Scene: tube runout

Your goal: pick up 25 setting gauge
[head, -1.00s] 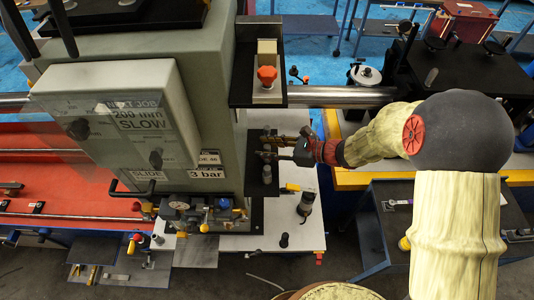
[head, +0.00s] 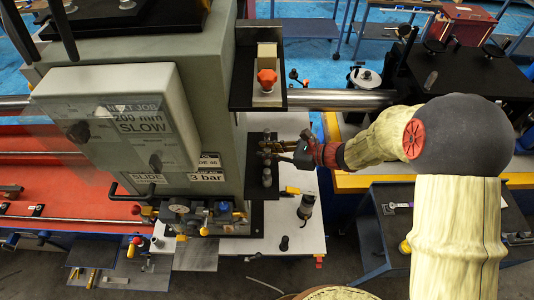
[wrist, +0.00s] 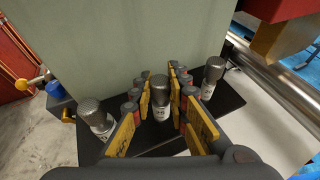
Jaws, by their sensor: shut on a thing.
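Three grey-capped cylindrical gauges with white labels stand in a row on a black plate (wrist: 140,134) in the wrist view. They are a left gauge (wrist: 96,117), a middle gauge (wrist: 160,96) and a right gauge (wrist: 213,76). In the head view my gripper (head: 266,149) is at the black plate, partly covering the row.
A large grey-green machine housing (head: 215,110) rises right beside the plate. A black bracket with an orange knob (head: 267,78) stands behind my gripper. A steel bar (head: 345,98) runs past. Dark cylinders (head: 305,206) stand on the white tabletop (head: 300,235), which is otherwise fairly clear.

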